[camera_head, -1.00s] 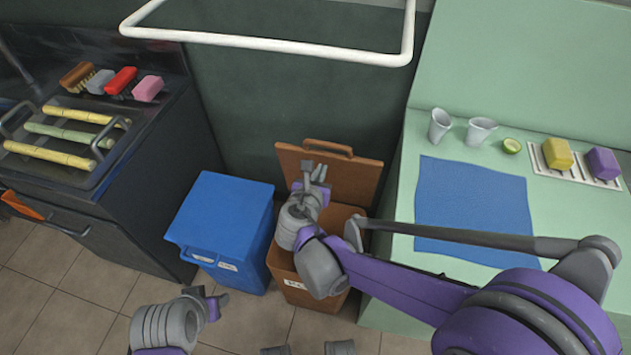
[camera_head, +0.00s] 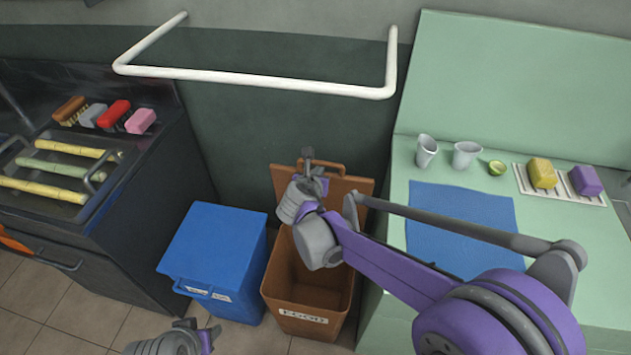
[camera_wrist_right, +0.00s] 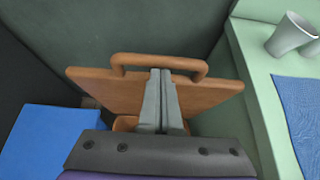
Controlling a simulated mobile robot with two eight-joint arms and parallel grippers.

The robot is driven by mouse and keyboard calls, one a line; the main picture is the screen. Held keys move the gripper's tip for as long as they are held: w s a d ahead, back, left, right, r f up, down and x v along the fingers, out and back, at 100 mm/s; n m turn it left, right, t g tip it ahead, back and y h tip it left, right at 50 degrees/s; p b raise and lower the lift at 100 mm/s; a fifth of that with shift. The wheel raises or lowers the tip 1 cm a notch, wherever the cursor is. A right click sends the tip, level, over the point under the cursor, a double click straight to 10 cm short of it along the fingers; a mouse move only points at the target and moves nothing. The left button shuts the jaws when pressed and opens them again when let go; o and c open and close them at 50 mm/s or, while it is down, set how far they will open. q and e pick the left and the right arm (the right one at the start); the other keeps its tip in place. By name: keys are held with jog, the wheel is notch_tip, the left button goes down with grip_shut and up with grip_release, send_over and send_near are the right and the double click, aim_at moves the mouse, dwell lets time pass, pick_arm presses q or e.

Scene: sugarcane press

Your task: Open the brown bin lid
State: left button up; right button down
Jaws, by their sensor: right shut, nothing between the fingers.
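The brown bin (camera_head: 308,290) with a FOOD label stands on the floor between the blue bin and the green counter. Its lid (camera_head: 350,186) is tipped up at the back and the bin's inside shows. The lid with its handle (camera_wrist_right: 160,62) also shows in the right wrist view. My right gripper (camera_head: 308,158) is in front of the raised lid near its handle, shut and empty; its fingers (camera_wrist_right: 161,80) are together in the wrist view. Whether they touch the lid I cannot tell. My left gripper (camera_head: 195,330) is low at the bottom edge, its fingers unclear.
The blue bin (camera_head: 215,250) is closed, left of the brown bin. A white rail (camera_head: 260,80) is above on the wall. The green counter (camera_head: 400,170) on the right holds a blue cloth (camera_head: 460,215) and cups (camera_head: 466,154). A dark unit (camera_head: 150,200) stands at left.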

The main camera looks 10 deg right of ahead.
jog(key=w+d+g, duration=0.1)
jog(key=w+d, duration=0.2)
jog(key=w, duration=0.5)
jog(key=shift+w+d+r+y, duration=0.3)
jog(key=shift+d, duration=0.05)
